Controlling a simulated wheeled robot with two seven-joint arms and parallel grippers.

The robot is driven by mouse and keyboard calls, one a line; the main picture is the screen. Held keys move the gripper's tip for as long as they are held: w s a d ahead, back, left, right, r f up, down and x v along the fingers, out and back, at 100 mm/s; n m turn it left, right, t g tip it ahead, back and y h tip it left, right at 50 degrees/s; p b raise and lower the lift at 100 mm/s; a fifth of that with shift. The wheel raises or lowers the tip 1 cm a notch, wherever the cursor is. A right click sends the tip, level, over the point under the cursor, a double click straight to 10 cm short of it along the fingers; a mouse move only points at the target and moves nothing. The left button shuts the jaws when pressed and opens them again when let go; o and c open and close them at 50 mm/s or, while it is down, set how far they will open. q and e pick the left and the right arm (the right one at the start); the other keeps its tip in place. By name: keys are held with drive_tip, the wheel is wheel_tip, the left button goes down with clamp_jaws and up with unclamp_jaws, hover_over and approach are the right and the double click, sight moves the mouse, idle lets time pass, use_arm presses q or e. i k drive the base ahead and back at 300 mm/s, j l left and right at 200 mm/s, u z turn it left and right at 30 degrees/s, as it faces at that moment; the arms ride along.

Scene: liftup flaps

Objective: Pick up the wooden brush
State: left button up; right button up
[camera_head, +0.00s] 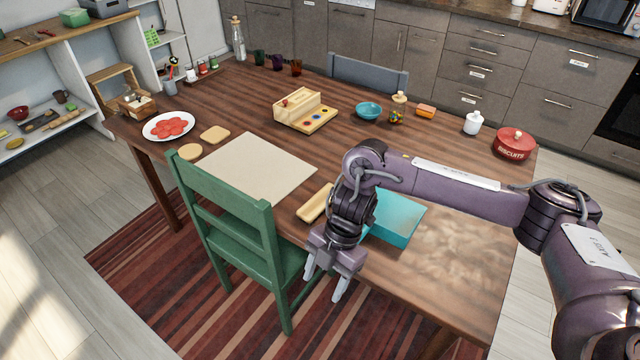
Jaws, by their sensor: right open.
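A light wooden oblong piece (316,204), which looks like the wooden brush, lies on the table (455,235) near its front edge. Its right end is close to my right arm and partly hidden, and I cannot make out any bristles. My right gripper (325,281) points down with its fingers apart and empty. In the picture it is below the wooden piece, by the table's front edge and the green chair, apart from the piece. My left gripper is not in view.
A teal box (402,222) lies right of the wooden piece, partly behind my right arm. A beige mat (258,168) lies to its left. The green chair (232,225) stands at the front edge. A wooden paint box (305,112) and red biscuit pot (514,143) stand further back.

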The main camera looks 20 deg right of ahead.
sight(312, 209)
drive_tip(key=i+l, duration=0.25)
drive_tip(key=i, duration=0.25)
drive_tip(key=i+l, duration=0.25)
drive_tip(key=i, duration=0.25)
